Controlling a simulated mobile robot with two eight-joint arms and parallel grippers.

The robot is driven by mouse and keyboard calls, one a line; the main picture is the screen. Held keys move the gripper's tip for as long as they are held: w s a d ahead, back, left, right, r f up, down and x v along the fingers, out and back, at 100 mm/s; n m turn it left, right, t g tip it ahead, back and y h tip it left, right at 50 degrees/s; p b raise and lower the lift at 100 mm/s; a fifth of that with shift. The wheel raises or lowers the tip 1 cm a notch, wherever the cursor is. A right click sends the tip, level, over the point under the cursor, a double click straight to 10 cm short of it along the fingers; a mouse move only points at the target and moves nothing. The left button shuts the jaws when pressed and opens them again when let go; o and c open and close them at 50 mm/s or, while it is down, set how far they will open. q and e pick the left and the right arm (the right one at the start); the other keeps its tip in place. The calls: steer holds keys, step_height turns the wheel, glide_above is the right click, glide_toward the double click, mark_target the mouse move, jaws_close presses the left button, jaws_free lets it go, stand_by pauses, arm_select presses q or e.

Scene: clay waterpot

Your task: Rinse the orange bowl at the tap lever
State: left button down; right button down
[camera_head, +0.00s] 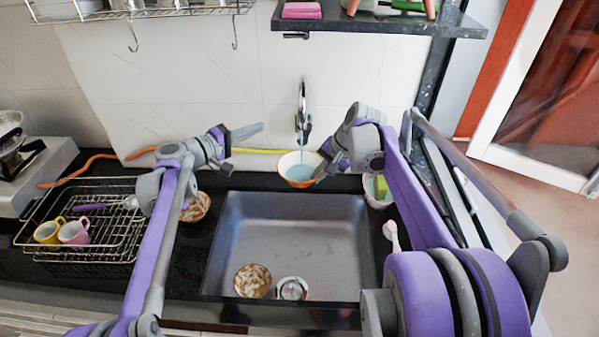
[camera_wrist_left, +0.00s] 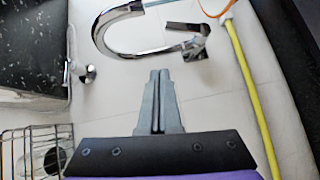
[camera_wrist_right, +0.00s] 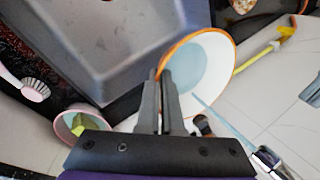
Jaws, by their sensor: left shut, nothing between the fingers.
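The orange bowl (camera_head: 299,172), white inside with an orange rim, is under the chrome tap (camera_head: 303,108) above the back edge of the sink. A thin blue stream runs from the tap into it, and bluish water lies inside. My right gripper (camera_head: 322,173) is shut on its right rim; the right wrist view shows the bowl (camera_wrist_right: 219,84) at the fingertips. My left gripper (camera_head: 257,130) is shut and empty, left of the tap. In the left wrist view its fingertips (camera_wrist_left: 158,76) point toward the tap and its dark lever (camera_wrist_left: 187,27), apart from them.
The steel sink (camera_head: 290,225) holds a dirty brown bowl (camera_head: 252,281) and a drain (camera_head: 291,289). Another dirty bowl (camera_head: 196,207) stands left of the sink. A dish rack (camera_head: 100,215) with cups is further left. A bowl with a sponge (camera_head: 381,188) and a brush (camera_head: 392,233) are right.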

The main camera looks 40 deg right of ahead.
steer(key=shift+w+a, duration=0.1)
steer(key=shift+w, duration=0.15)
